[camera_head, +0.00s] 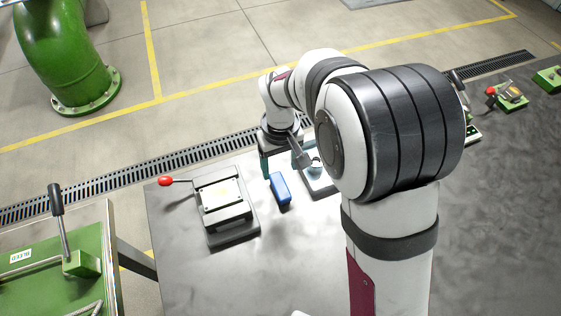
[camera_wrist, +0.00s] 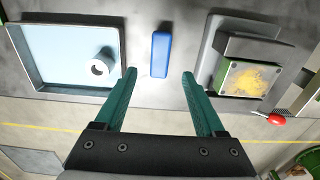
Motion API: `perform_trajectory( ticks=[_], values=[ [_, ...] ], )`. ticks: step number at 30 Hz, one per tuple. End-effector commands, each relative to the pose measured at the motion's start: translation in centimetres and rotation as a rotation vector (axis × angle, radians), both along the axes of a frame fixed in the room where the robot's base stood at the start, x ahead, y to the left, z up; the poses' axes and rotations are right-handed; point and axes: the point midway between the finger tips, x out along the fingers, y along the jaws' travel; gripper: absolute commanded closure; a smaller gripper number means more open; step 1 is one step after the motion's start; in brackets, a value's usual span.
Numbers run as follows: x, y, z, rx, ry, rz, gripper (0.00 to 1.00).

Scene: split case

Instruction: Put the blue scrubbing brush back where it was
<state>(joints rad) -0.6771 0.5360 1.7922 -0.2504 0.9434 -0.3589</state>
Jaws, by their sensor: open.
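The blue scrubbing brush (camera_head: 280,189) lies on the grey metal table, between a clamp-like fixture and a shallow tray. In the wrist view the brush (camera_wrist: 161,54) is a plain blue block, with its long side pointing away from my gripper; no bristles show. My gripper (camera_wrist: 159,74) is open, with its two teal fingers apart and nothing held between them. The brush appears in line with the gap, beyond or below the fingertips; the height between them is unclear. In the head view one teal finger (camera_head: 264,163) shows behind the brush, and my arm hides much of the gripper.
The fixture (camera_head: 228,215) with a red-knobbed lever stands left of the brush in the head view. The tray (camera_wrist: 66,88) holds a white roll-like piece (camera_wrist: 98,67). A green lever machine (camera_head: 80,262) stands at lower left. Bare table lies in front of the brush.

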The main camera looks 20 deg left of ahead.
Motion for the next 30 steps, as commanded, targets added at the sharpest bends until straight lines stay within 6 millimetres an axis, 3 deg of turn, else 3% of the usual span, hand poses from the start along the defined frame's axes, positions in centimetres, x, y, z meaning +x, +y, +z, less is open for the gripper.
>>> perform_trajectory(
  ticks=[3,8,11,14,15,18,21,24,30],
  values=[
    [0.0,0.0,1.4,0.001,0.001,-0.002,0.28],
    [-0.1,-0.3,1.9,0.0,0.001,-0.011,0.28],
    [-0.4,-3.9,4.5,0.012,0.007,-0.148,0.28],
    [-3.4,-11.2,8.8,0.036,0.031,-0.447,0.28],
    [-5.4,-14.0,10.1,0.047,0.044,-0.582,0.28],
    [-11.1,-19.0,11.7,0.08,0.076,-0.896,0.28],
    [-15.8,-21.2,11.7,0.106,0.105,-1.126,0.28],
    [-18.2,-21.8,11.3,0.121,0.121,-1.246,0.28],
    [-18.7,-21.9,11.1,0.123,0.127,-1.272,0.28]
  ],
)
